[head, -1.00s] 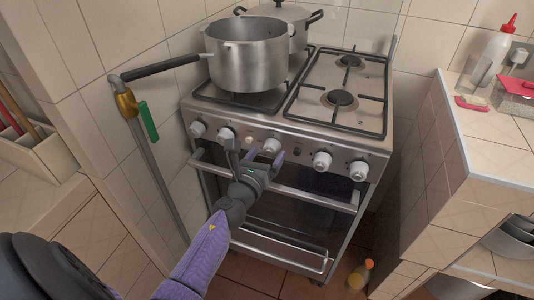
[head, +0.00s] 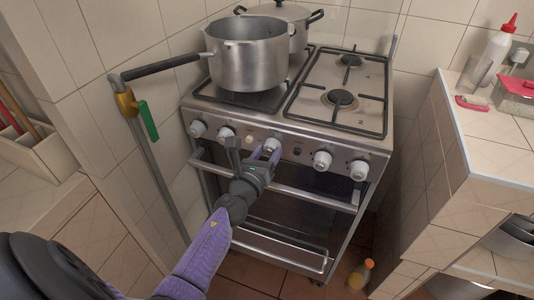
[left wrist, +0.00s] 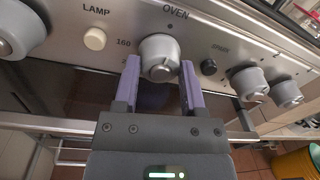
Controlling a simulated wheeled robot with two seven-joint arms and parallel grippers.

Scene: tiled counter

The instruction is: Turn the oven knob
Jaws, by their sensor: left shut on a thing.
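The oven knob (left wrist: 160,57) is a round grey-white knob below the printed word OVEN in the left wrist view. It also shows in the head view (head: 271,144) on the stove's front panel, partly hidden by a finger. My left gripper (left wrist: 160,72) has one purple finger at each side of the knob and is shut on it. In the head view, the left gripper (head: 254,154) is against the front of the stove (head: 330,137). The right gripper is not in view.
Other knobs (head: 322,160) line the panel, with a lamp button (left wrist: 95,39) left of the oven knob. A pot (head: 250,60) stands on the left burners, its long handle reaching left. The oven door handle (head: 310,199) is below. A tiled counter (head: 500,145) is at the right.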

